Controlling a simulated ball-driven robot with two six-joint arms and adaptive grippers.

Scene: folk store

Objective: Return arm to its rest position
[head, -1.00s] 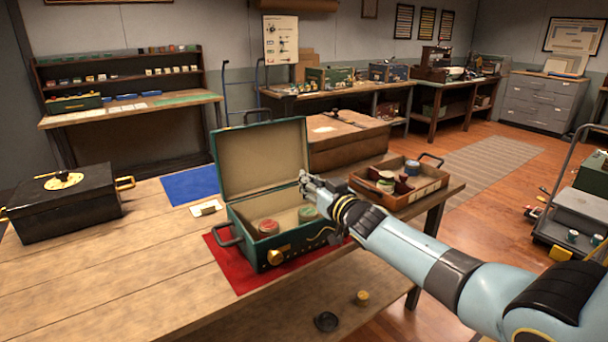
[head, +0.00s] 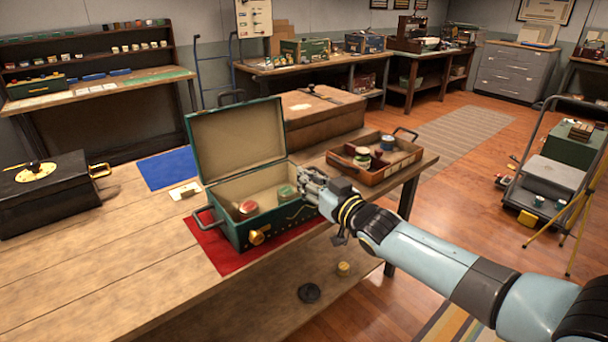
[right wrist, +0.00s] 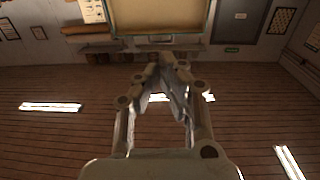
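My right arm comes in from the lower right of the head view. Its gripper (head: 304,183) is beside the right end of the open green case (head: 268,226), near its rim. In the right wrist view the gripper (right wrist: 165,62) has its fingers drawn together at the tips, with nothing held between them. The case has its lid (head: 238,140) raised. A red-topped tin (head: 248,208) and a green-topped tin (head: 286,192) stand inside it. My left arm and gripper are not in view.
The case stands on a red mat (head: 214,251) on the wooden table (head: 110,270). A wooden tray (head: 398,170) with tins is behind my wrist. A black box (head: 50,200) stands at the left, and a blue mat (head: 167,169) lies behind. The front left tabletop is clear.

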